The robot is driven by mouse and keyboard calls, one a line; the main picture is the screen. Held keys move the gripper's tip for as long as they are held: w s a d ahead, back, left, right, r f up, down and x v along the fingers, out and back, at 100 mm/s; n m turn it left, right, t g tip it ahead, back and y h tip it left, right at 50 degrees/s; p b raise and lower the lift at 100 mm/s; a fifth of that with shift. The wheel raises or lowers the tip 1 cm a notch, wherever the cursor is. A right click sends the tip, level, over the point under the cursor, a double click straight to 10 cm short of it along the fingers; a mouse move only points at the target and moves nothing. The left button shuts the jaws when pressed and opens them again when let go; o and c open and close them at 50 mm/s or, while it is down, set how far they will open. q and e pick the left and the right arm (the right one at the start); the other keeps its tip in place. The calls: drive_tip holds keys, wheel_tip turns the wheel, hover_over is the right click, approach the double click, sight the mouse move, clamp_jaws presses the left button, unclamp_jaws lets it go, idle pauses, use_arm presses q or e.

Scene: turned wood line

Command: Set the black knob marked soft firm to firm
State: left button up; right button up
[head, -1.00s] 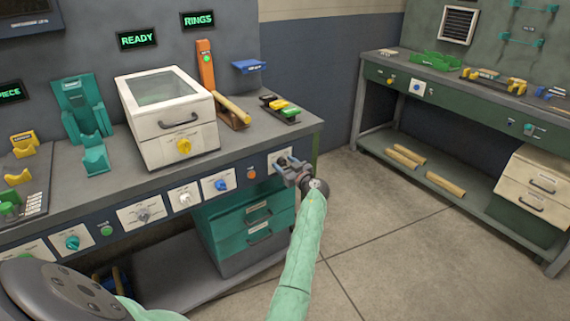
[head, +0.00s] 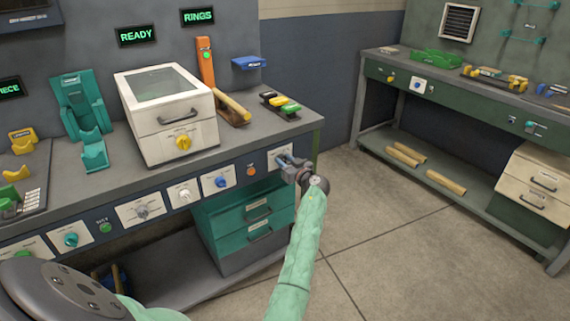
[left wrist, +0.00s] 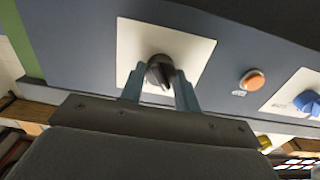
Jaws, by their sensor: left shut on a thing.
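The black knob (left wrist: 159,71) sits on a white plate (left wrist: 190,48) on the bench's front panel in the left wrist view. My left gripper (left wrist: 160,88) has its two blue-grey fingers on either side of the knob and is shut on it. In the head view my left gripper (head: 286,162) reaches the white plate (head: 277,154) at the right end of the panel, and the knob is hidden behind it. The soft and firm marks cannot be read. My right gripper is not in view.
An orange button (head: 251,171) and a blue knob (head: 221,181) are left of the plate on the same panel. Teal drawers (head: 245,222) stand below. A second bench (head: 460,95) is at the right, with open floor between.

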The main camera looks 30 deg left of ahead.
use_arm(q)
drive_tip(key=m+b, duration=0.2)
drive_tip(key=m, duration=0.3)
drive_tip(key=shift+w, duration=0.1)
drive_tip(key=shift+m, duration=1)
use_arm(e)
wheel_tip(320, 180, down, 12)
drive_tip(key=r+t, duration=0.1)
use_arm(q)
drive_tip(key=shift+d+m, duration=0.1)
drive_tip(key=shift+m, duration=1.3)
drive_tip(key=shift+f+m+p, duration=0.15)
drive_tip(key=shift+m+p, duration=1.4)
drive_tip(key=shift+m, duration=1.95)
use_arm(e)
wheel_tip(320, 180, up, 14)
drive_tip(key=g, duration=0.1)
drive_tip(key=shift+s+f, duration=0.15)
use_arm(q)
drive_tip(key=shift+w, duration=0.1)
drive_tip(key=o, duration=1)
